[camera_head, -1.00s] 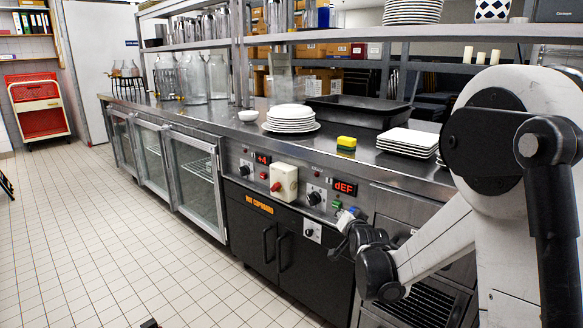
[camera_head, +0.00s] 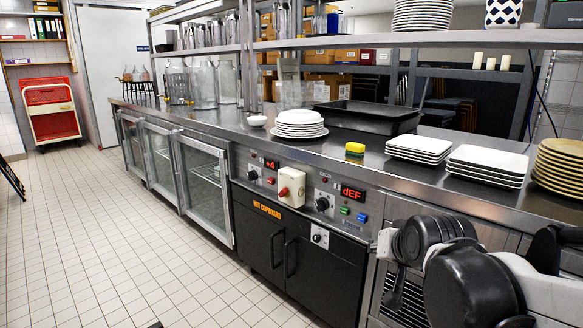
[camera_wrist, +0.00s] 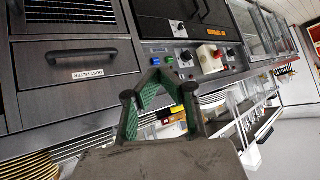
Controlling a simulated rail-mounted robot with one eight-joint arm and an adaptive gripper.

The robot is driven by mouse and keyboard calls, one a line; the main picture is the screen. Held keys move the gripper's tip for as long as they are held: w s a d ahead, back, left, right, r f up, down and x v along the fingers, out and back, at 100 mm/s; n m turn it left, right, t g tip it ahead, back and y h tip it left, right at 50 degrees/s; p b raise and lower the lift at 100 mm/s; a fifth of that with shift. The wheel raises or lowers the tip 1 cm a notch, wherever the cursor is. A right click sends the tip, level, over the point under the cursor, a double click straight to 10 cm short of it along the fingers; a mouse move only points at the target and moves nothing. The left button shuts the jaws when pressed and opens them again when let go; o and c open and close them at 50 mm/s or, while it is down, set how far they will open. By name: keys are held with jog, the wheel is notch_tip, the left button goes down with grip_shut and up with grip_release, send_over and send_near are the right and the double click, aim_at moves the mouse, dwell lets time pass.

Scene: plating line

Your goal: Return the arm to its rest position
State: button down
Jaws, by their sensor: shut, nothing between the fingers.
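My gripper (camera_wrist: 160,78) shows in the wrist view. Its two green-padded fingers come together at their tips, shut and empty. It is in front of the counter's lower fronts, apart from them. In the head view, my folded arm (camera_head: 470,285), black and white, fills the lower right corner in front of the counter. I cannot make out the fingers there.
A black hot cupboard (camera_head: 270,240) stands below. The tiled floor (camera_head: 100,240) at left is clear.

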jog(key=s+f+n+g, duration=0.2)
jog(key=s+f+g, duration=0.15)
jog(key=s, duration=1.55)
notch_tip(320, 180, up, 18)
jog(key=p, duration=1.8)
jog(key=shift+d, duration=0.35)
